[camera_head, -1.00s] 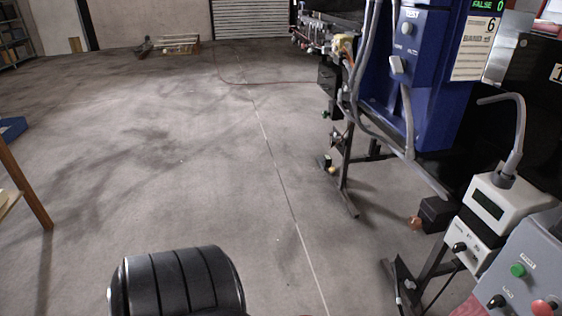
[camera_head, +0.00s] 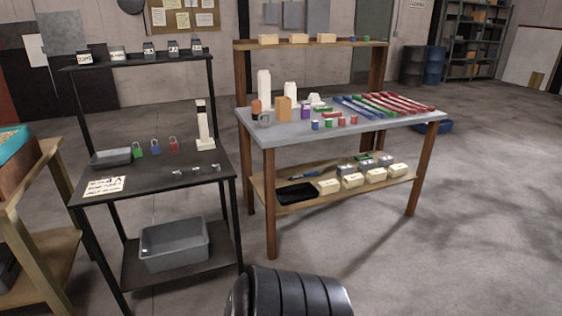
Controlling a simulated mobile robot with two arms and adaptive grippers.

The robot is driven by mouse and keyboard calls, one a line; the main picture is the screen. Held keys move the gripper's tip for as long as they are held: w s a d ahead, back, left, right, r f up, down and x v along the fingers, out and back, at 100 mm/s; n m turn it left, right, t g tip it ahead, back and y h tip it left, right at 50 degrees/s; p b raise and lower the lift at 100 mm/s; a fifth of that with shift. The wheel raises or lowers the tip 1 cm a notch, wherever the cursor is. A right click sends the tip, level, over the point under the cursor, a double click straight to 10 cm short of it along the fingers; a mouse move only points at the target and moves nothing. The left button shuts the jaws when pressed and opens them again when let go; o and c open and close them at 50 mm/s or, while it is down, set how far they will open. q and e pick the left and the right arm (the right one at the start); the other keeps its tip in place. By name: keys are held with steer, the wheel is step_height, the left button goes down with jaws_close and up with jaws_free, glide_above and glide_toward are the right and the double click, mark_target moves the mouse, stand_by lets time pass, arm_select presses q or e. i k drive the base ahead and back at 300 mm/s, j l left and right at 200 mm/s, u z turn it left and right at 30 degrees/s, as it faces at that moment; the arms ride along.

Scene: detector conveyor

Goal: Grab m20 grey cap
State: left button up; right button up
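No part that I can make out as an m20 grey cap by its marking shows. Small grey metal pieces (camera_head: 195,170) lie in a row on the black table, too small to identify. A grey round piece (camera_head: 264,121) sits near the left end of the grey-topped workbench. Small blue, green and red caps (camera_head: 328,123) stand on the front of that workbench. Neither gripper is in the head view.
The black table (camera_head: 150,190) holds coloured padlocks (camera_head: 155,147) and a grey tray (camera_head: 111,158). A grey bin (camera_head: 174,245) is on its lower shelf. The workbench (camera_head: 285,133) stands beside it, with white boxes below. Open floor (camera_head: 460,220) lies at the right.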

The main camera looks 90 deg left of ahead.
mark_target(177, 174)
steer(key=j+u, duration=0.1)
steer(key=u, duration=2.85)
steer(key=i+l+u, duration=0.15)
steer(key=i+u, duration=0.15)
steer(key=i+l+u, duration=0.3)
steer(key=k+j, duration=0.05)
